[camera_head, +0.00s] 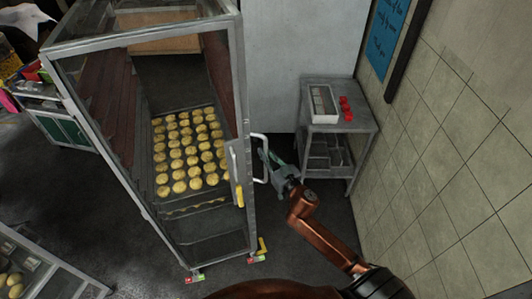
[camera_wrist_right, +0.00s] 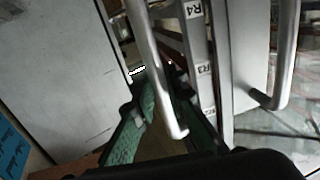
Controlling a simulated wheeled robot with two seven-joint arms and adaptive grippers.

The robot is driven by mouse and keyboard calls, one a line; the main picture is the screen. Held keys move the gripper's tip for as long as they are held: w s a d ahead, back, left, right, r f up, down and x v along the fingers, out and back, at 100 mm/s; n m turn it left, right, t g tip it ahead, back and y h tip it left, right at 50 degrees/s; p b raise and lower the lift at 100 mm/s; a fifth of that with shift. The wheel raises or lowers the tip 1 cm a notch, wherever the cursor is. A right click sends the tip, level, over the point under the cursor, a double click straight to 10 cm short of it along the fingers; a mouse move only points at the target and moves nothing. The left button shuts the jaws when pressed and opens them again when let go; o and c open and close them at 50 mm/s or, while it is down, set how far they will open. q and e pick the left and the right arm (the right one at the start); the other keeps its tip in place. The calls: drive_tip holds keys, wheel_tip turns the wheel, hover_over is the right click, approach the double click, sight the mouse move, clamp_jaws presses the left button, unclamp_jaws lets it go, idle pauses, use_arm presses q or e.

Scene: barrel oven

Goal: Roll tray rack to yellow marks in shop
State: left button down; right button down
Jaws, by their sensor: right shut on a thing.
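The tray rack (camera_head: 243,100) is a tall metal-framed cabinet with clear sides. Trays of round yellow buns (camera_head: 188,150) show inside it. A pale vertical handle (camera_head: 266,148) stands out from its right-hand post; the handle also shows in the wrist view (camera_wrist_right: 158,70). My right gripper (camera_head: 267,163) reaches the handle from the right. In the wrist view its green fingers (camera_wrist_right: 160,100) are on either side of the bar, shut on it. A yellow mark (camera_head: 263,246) shows on the floor beside the rack's near right corner. My left gripper is out of view.
A small metal table (camera_head: 357,125) with a white tray and red items stands to the right, near the tiled wall (camera_head: 440,170). A green-fronted counter (camera_head: 65,130) is at the far left. Another rack of buns (camera_head: 35,262) is at lower left. Dark floor lies between them.

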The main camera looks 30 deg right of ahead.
idle(0.3)
drive_tip(key=w+d, duration=0.2)
drive_tip(key=d, duration=0.1)
drive_tip(key=w+d, duration=0.1)
drive_tip(key=w, duration=0.1)
drive_tip(key=shift+d+f, duration=0.2)
drive_tip(key=shift+f, duration=0.1)
drive_tip(key=c, duration=2.2)
unclamp_jaws()
drive_tip(key=shift+s+a+r, duration=0.35)
drive_tip(key=shift+s+a, duration=0.1)
drive_tip(key=shift+s, duration=0.2)
drive_tip(key=shift+c, duration=0.2)
drive_tip(key=shift+o, duration=1.4)
drive_tip(key=shift+w+d+f, duration=0.15)
drive_tip(key=shift+w, duration=0.15)
drive_tip(key=shift+s, duration=0.1)
